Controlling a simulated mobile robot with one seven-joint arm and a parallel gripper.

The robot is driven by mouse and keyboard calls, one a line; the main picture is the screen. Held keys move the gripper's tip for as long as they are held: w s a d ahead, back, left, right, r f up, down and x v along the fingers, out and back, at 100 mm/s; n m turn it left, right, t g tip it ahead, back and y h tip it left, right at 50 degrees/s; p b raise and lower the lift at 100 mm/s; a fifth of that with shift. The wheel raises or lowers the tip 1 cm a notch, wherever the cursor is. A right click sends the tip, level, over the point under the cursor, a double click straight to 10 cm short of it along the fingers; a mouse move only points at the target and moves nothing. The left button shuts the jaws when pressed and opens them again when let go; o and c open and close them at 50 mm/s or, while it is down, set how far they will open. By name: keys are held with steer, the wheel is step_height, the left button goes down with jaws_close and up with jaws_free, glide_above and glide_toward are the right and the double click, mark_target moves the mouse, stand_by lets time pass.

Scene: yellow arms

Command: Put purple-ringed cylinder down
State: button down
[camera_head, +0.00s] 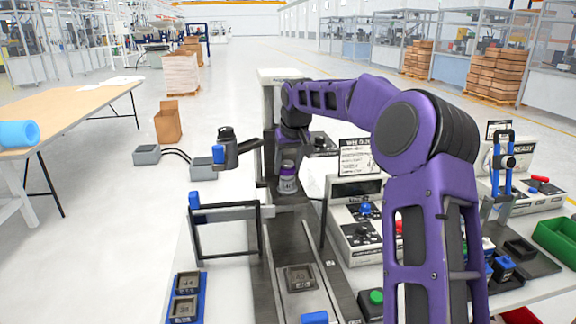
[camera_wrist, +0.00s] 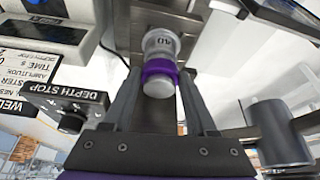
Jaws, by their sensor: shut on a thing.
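The purple-ringed cylinder (camera_head: 287,184) is a small grey-white cylinder with a purple band. It hangs upright below my gripper (camera_head: 288,165) in the head view, over the dark grey track (camera_head: 286,237). In the wrist view the cylinder (camera_wrist: 161,46) sits between the two grey fingers of my gripper (camera_wrist: 159,76), which are shut on it at the purple band.
A control box (camera_head: 357,190) stands to the right. In the wrist view, a depth stop label (camera_wrist: 62,98) and a grey cylindrical part (camera_wrist: 278,132) flank the gripper.

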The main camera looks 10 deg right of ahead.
steer(key=shift+f, duration=0.15)
steer(key=shift+c, duration=1)
jaws_free()
steer(key=v, duration=1.2)
steer(key=shift+w, duration=0.1)
